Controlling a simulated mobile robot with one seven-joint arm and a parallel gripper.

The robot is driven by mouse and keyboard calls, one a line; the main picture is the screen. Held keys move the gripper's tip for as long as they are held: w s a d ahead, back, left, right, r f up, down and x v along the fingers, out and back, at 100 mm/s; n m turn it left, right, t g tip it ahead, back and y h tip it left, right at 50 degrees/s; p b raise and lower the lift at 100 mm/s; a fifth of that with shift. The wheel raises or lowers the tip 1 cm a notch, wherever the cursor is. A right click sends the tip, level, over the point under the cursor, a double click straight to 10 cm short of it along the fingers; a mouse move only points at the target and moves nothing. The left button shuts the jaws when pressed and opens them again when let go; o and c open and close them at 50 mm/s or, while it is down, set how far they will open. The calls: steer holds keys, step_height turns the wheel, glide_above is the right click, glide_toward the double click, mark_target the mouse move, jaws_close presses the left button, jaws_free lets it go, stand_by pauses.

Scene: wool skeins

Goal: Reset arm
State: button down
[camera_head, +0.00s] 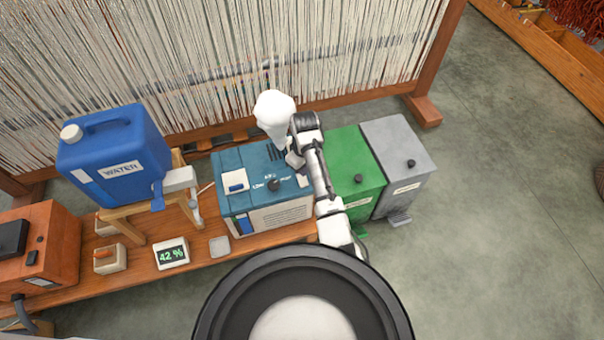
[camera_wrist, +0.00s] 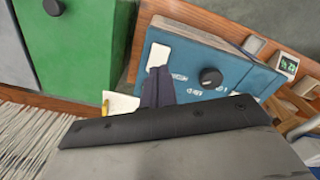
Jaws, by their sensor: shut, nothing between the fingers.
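My gripper (camera_head: 294,160) is over the teal box (camera_head: 265,218), close to its back right part, and shows small in the head view. In the wrist view its two dark fingers (camera_wrist: 158,86) are together, with nothing between them. They point at the teal box (camera_wrist: 205,62), which has a black knob (camera_wrist: 210,78) and a white switch plate (camera_wrist: 158,55). I cannot tell whether the fingertips touch the box. My arm runs from the lower middle up past the box's right side.
A white rounded shape (camera_head: 273,108) rises behind the box. A green bin (camera_head: 352,165) and grey bin (camera_head: 400,150) stand right. A blue water jug (camera_head: 115,155), a 42 % display (camera_head: 172,254) and an orange box (camera_head: 45,250) are left. A threaded loom stands behind; floor right is clear.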

steer(key=shift+r+p, duration=0.3)
steer(key=shift+r, duration=0.25)
